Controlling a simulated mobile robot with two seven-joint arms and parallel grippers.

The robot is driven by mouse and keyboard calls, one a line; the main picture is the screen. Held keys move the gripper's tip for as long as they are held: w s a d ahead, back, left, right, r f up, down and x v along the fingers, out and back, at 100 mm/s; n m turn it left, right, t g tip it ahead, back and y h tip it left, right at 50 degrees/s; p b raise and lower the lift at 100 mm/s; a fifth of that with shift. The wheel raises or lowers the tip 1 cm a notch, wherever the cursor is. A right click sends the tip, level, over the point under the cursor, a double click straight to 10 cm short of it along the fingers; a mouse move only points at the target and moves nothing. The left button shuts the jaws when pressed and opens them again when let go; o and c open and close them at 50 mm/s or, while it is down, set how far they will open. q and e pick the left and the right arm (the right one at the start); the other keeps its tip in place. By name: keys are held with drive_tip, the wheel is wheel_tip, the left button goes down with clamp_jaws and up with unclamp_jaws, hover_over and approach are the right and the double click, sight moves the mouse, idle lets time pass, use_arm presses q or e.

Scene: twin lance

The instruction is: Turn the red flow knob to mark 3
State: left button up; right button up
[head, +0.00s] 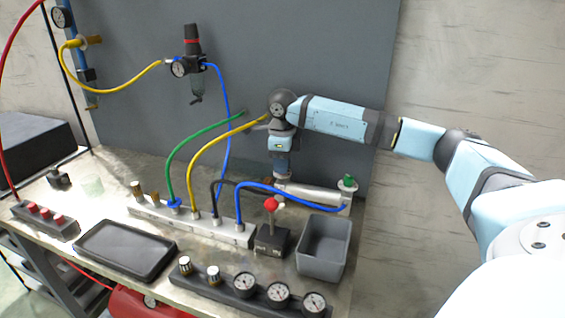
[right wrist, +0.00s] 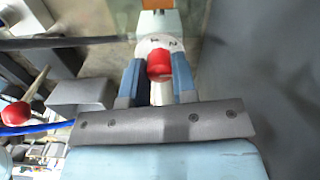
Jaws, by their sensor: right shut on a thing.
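My right gripper (head: 281,170) reaches down beside the back wall panel, over the left end of a silver cylinder (head: 312,195). In the right wrist view its two blue fingers (right wrist: 157,64) stand on either side of the red flow knob (right wrist: 160,68) and are shut on it. Behind the knob is a pale round dial (right wrist: 158,43) with small dark marks, too small to read surely. In the head view the knob is hidden by my gripper and wrist. My left gripper is not in view.
A green knob (head: 348,183) tops the cylinder's right end. A red-ball lever (head: 271,204) on a black box stands just in front of my gripper. A grey bin (head: 323,250) is at the right. Several hoses loop from the manifold (head: 185,223) at the left.

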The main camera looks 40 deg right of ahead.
drive_tip(key=o, duration=0.9)
drive_tip(key=shift+o, duration=0.2)
wheel_tip(320, 180, up, 14)
drive_tip(key=p, duration=0.1)
drive_tip(key=shift+a+f, duration=0.1)
drive_tip(key=shift+f, duration=0.1)
